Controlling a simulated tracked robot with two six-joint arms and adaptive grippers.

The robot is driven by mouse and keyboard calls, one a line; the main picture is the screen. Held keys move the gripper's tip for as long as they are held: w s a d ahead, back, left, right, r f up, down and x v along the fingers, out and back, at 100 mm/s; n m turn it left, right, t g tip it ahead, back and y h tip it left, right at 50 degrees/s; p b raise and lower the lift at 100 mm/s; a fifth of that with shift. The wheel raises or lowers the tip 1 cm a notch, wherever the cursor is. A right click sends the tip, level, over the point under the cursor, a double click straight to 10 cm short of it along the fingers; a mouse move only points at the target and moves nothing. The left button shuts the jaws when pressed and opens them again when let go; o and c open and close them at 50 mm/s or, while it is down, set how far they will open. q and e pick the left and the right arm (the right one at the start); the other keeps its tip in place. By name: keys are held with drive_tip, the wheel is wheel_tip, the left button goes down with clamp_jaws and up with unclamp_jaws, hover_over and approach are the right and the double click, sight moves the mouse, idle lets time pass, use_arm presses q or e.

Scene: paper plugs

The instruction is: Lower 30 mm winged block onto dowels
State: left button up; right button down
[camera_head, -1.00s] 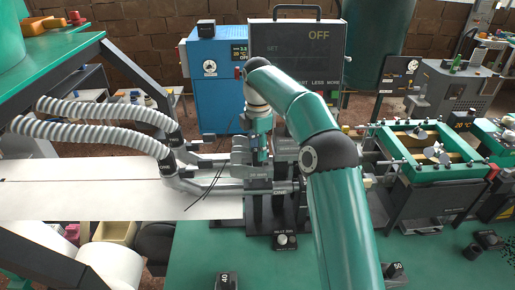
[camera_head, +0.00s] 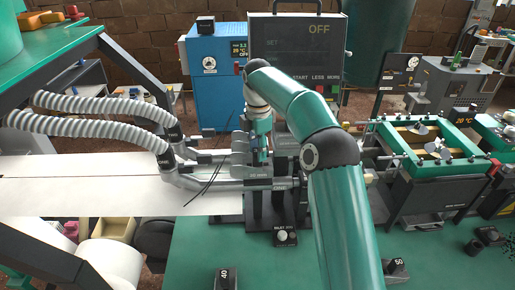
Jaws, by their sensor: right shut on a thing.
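My right gripper (camera_head: 260,157) points down over the dark fixture at the centre of the bench, at the end of my green arm. It is shut on the grey winged block (camera_head: 258,172), which is small here and partly covered by the gripper. The block is at the top of the dark stand (camera_head: 261,208), beside the grey pipe ends. The dowels cannot be made out, so I cannot tell whether the block touches them. My left gripper is not in view.
Two ribbed hoses (camera_head: 95,112) run in from the left above a pale sheet (camera_head: 90,190). Dark blocks marked 40 (camera_head: 226,280) and 50 (camera_head: 396,268) are on the green bench (camera_head: 200,255). A green-framed machine (camera_head: 425,150) stands right. A grey panel reading OFF (camera_head: 295,45) stands behind.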

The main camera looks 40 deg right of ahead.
drive_tip(key=shift+f+b, duration=0.5)
drive_tip(key=shift+f, duration=0.45)
drive_tip(key=c, duration=0.6)
unclamp_jaws()
drive_tip(key=shift+r, duration=0.1)
drive_tip(key=shift+r+p, duration=1.55)
drive_tip(key=shift+p, duration=0.2)
drive_tip(key=shift+r+p, duration=0.55)
drive_tip(key=shift+r, duration=0.6)
drive_tip(key=shift+s+f, duration=0.1)
